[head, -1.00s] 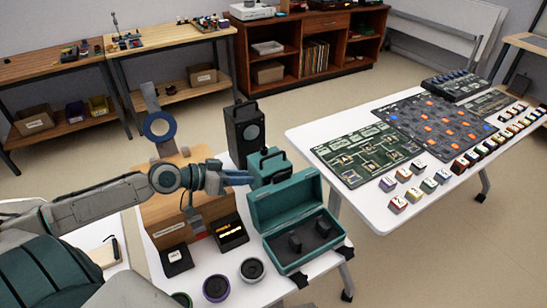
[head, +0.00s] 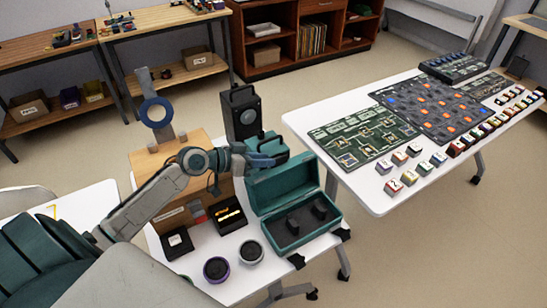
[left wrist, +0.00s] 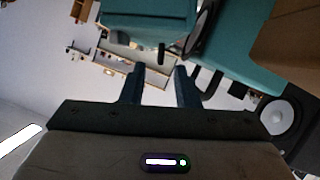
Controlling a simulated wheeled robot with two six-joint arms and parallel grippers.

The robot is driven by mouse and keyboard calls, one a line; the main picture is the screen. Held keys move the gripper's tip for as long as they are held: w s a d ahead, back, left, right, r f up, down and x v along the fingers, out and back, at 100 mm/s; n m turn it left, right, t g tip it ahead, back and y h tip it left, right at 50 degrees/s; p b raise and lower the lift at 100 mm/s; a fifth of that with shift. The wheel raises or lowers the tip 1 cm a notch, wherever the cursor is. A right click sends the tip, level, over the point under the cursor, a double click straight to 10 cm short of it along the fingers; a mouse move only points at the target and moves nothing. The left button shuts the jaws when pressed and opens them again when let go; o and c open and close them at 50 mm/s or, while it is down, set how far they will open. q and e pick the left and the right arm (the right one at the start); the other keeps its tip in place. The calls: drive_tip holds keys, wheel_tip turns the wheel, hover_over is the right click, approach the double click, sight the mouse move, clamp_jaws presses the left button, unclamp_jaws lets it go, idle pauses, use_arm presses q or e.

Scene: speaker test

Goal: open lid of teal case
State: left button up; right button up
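The teal case (head: 322,237) stands on the white table with its lid (head: 284,186) raised, standing up at the back edge. Its dark interior holds two small black pieces. A smaller teal block with a black handle is behind the lid, partly covered by my left gripper (head: 268,156). My left gripper is at the top rear of the raised lid; contact cannot be told. In the left wrist view its two fingers (left wrist: 157,88) are apart with nothing visible between them. Teal surfaces (left wrist: 150,22) fill part of the top of that view. My right gripper is not in view.
A black speaker (head: 242,115) stands close behind my left gripper. A wooden box (head: 170,160), small black boxes (head: 230,218) and round drivers (head: 251,252) crowd the table left of the case. A second white table (head: 375,200) with boards and blocks is at right.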

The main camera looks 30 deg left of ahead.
use_arm(q)
drive_tip(key=shift+p+x, duration=0.35)
drive_tip(key=shift+x, duration=1.55)
drive_tip(key=shift+c, duration=0.2)
clamp_jaws()
